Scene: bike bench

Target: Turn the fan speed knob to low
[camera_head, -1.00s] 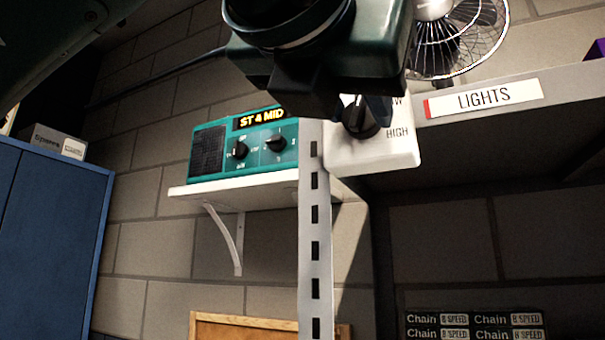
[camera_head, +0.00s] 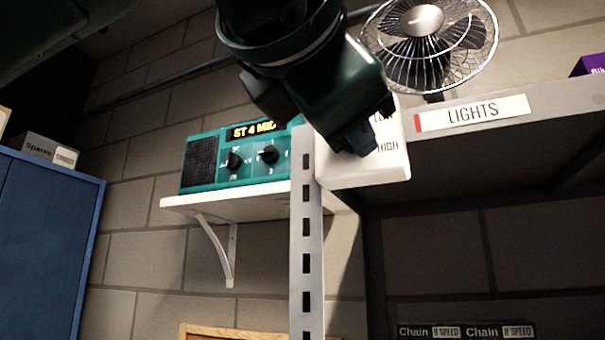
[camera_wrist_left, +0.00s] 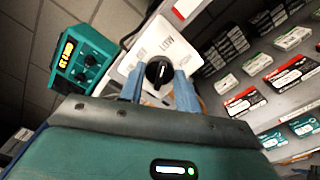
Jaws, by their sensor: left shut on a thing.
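The fan speed knob (camera_wrist_left: 158,72) is round and black on a white control box (camera_wrist_left: 172,46), seen in the left wrist view. In the head view the white box (camera_head: 385,172) sits at the shelf post, with "HIGH" readable at its right. The knob is hidden there behind my left gripper (camera_head: 362,140). In the wrist view the blue fingers of my left gripper (camera_wrist_left: 158,88) stand on either side of the knob, shut on it. The knob's exact setting is hard to read. The fan (camera_head: 428,42) stands behind, above the shelf. My right gripper is not in view.
A teal radio (camera_head: 205,160) with two black knobs stands on a white wall shelf (camera_head: 240,196) left of the perforated post (camera_head: 306,250). A grey shelf edge with a "LIGHTS" label (camera_head: 472,113) runs right. A blue cabinet (camera_head: 45,240) is at far left.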

